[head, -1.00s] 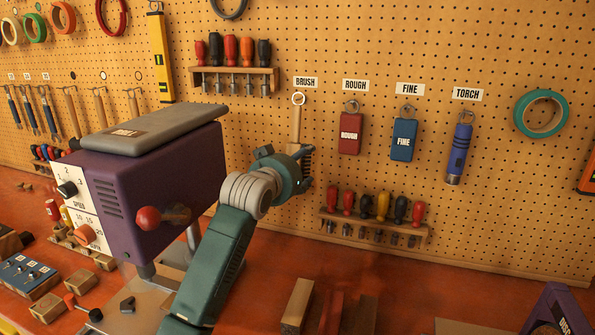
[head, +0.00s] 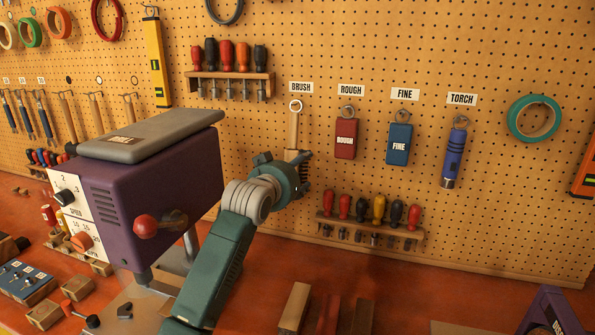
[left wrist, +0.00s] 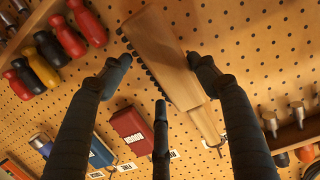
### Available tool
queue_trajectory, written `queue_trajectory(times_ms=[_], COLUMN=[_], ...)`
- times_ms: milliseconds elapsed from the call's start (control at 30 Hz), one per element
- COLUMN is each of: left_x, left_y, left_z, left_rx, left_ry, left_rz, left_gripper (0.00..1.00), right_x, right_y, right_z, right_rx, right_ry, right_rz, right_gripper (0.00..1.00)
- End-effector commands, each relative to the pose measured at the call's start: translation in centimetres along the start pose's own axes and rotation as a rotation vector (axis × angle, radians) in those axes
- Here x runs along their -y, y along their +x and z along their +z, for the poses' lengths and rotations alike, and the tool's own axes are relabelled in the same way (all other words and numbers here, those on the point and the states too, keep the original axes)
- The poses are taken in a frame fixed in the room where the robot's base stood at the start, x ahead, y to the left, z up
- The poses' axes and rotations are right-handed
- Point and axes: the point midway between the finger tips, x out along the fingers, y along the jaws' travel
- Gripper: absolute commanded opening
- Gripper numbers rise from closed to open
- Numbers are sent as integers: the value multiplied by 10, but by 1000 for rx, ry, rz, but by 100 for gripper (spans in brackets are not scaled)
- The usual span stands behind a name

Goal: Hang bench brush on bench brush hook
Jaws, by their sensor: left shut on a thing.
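The bench brush (head: 294,130) is upright against the pegboard, its wooden handle up and a pale ring (head: 296,105) at its top, just under the BRUSH label (head: 301,87). My left gripper (head: 297,172) is shut on the brush's lower, bristled block. In the left wrist view the wooden block (left wrist: 165,55) lies between the dark fingers of the left gripper (left wrist: 160,75), with dark bristles along one edge. The bench brush hook cannot be made out apart from the ring, and whether the ring is over it cannot be told. My right gripper is not in view.
To the right hang a red ROUGH block (head: 345,139), a blue FINE block (head: 398,144) and a blue torch (head: 453,158). Screwdriver racks stand above left (head: 231,75) and below right (head: 370,229) of the brush. A purple machine (head: 150,195) stands left of my arm.

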Motion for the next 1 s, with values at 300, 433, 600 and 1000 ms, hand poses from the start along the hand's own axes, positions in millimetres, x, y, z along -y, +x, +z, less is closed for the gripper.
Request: queue_trajectory(times_ms=[300,433,600,1000], left_x=[0,0,0,0], left_y=[0,0,-9,-79], left_z=[-1,0,0,0], left_rx=[-1,1,0,-2], left_ry=[0,0,0,0], left_rz=[0,0,0,0], left_gripper=[82,82,82,82], right_x=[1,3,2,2], right_y=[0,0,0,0], right_z=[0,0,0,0], right_rx=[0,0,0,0], right_ry=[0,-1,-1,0], right_rz=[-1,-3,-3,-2], right_gripper=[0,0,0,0])
